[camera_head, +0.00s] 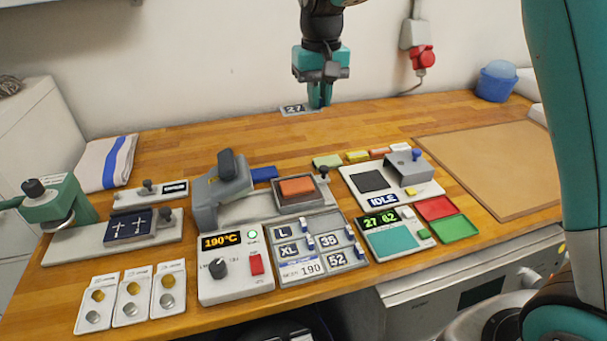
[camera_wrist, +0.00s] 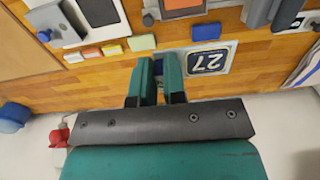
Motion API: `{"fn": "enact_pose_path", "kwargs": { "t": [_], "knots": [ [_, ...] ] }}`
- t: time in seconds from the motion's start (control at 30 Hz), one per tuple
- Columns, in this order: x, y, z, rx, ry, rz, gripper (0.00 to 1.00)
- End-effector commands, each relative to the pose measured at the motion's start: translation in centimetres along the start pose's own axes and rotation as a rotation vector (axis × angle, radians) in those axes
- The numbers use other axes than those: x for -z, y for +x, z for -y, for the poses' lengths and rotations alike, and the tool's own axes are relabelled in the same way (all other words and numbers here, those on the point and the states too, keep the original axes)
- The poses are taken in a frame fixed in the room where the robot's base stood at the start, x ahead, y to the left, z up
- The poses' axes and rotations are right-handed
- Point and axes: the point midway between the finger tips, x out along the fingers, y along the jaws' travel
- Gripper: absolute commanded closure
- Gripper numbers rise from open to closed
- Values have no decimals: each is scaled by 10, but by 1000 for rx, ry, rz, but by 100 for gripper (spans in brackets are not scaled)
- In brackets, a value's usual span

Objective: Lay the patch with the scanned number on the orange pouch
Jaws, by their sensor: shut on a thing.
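My gripper (camera_head: 319,104) is raised above the back of the bench, near the wall. It is shut on the edge of a pale carrier with a dark blue patch (camera_head: 294,108) reading 27. In the wrist view the patch (camera_wrist: 208,61) sticks out to the right of the fingers (camera_wrist: 158,85). The orange pouch (camera_head: 297,187) lies flat on the lower plate of the heat press (camera_head: 222,188), nearer the front; its top shows bare. The pouch also shows at the upper edge of the wrist view (camera_wrist: 180,4).
The press box (camera_head: 233,268) reads 190°C. An IDLE device (camera_head: 383,186) stands right of the press, with red (camera_head: 436,208) and green (camera_head: 454,228) trays beside it. Small coloured blocks (camera_head: 357,156) lie behind. The back strip of the bench is mostly clear.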

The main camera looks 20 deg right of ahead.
Motion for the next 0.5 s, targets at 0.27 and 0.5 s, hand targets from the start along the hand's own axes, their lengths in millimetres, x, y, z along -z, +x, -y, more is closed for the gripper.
{"fn": "enact_pose_path", "kwargs": {
  "t": [0.27,0.5],
  "knots": [
    [-2,72,0,-2,0,10,100],
    [-2,132,0,-1,0,7,100]
  ]
}}
